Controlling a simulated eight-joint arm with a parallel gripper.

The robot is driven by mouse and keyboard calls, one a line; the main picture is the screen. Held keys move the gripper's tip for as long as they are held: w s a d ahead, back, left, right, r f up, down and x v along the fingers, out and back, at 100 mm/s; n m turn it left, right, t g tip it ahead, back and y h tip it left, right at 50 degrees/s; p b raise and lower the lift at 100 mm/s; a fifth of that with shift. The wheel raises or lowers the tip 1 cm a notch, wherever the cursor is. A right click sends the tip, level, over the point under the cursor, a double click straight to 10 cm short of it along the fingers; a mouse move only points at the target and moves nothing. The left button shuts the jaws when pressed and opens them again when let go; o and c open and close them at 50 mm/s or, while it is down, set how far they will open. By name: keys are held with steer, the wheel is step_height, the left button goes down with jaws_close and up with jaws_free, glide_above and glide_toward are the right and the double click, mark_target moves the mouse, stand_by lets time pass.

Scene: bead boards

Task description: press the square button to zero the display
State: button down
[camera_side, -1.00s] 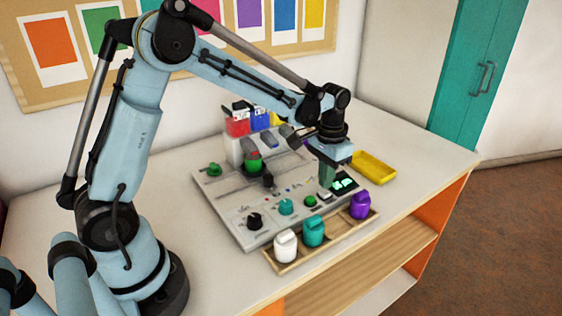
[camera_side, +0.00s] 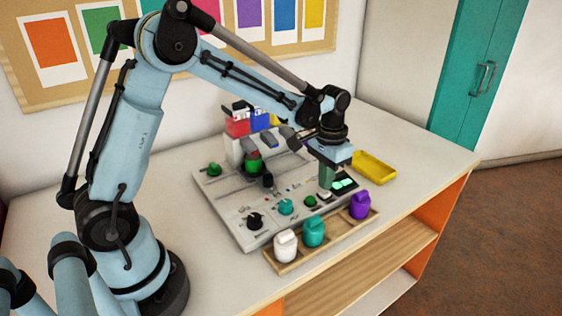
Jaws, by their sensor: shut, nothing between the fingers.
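The display (camera_side: 344,183) glows green-white on the right part of the grey board (camera_side: 233,226). A small pale button (camera_side: 324,198) shows just left of the display, under my gripper; it looks like the square button. My gripper (camera_side: 325,189) is shut and empty, pointing down with its tips at or just above this button. I cannot tell whether the tips touch it. The fingers hide part of the button and the display's left edge. A round green button (camera_side: 310,201) lies just left of the fingertips.
A teal knob (camera_side: 286,207) and a black knob (camera_side: 255,221) stand on the board. In front, a wooden tray (camera_side: 287,262) holds white, teal and purple jars. A yellow tray (camera_side: 373,168) lies behind right. The table's right end is clear.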

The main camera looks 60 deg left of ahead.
mark_target(323, 193)
steer(key=shift+f, duration=0.75)
steer(key=shift+r, duration=3.5)
steer(key=s+d+r+t, duration=0.1)
steer(key=s+r+t, duration=0.1)
steer(key=s, duration=0.5)
steer(key=s+r+t, duration=0.1)
steer(key=s+t, duration=0.4)
steer(key=s, duration=0.2)
steer(key=shift+s+d+r, duration=0.35)
steer(key=shift+d, duration=0.05)
